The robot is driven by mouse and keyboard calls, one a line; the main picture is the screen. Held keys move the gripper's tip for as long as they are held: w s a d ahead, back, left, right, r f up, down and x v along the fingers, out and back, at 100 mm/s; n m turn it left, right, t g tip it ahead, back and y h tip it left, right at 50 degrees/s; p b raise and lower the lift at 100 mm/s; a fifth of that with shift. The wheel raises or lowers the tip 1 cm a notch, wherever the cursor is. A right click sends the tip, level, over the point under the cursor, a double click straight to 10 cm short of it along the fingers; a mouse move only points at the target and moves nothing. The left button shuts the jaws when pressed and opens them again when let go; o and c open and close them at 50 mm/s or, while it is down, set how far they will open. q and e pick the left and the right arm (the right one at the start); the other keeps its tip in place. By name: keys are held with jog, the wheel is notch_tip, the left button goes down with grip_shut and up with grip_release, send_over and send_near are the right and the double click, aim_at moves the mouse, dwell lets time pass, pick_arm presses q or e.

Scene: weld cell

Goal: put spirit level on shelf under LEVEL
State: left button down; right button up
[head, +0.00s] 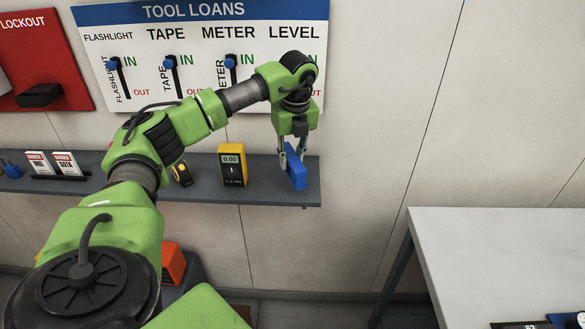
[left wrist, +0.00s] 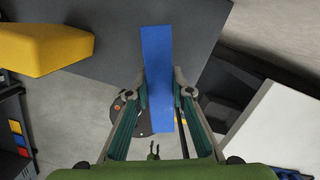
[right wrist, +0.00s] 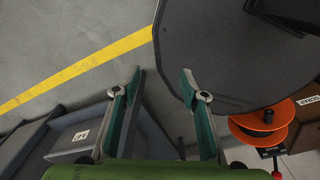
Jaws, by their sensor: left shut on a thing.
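The blue spirit level (head: 296,172) is in my left gripper (head: 293,158), at the right end of the grey shelf (head: 268,194), below the LEVEL label. In the left wrist view the blue level (left wrist: 157,70) runs between the two fingers of my left gripper (left wrist: 160,92), which are shut on it. Part of the level is over the shelf's surface (left wrist: 115,75). I cannot tell whether it touches the shelf. The TOOL LOANS board (head: 200,50) hangs above; my arm covers part of its LEVEL column. My right gripper (right wrist: 163,90) is open and empty in the right wrist view.
A yellow meter (head: 232,165) stands on the shelf left of the level, and a tape (head: 182,173) lies farther left. Red and white tags (head: 65,163) stand at the shelf's left. A white table (head: 500,245) is at the lower right. An orange spool (right wrist: 262,120) shows near the right gripper.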

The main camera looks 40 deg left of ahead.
pick_arm(q)
notch_tip(320, 180, down, 3)
jog(key=shift+f+p, duration=0.1)
jog(key=shift+p, duration=0.4)
jog(key=shift+f, duration=0.55)
jog(key=c, duration=1.8)
grip_release()
pick_arm(e)
jog(key=shift+w+d+r, duration=0.25)
jog(key=shift+w+r, duration=0.3)
jog(key=shift+w, duration=0.35)
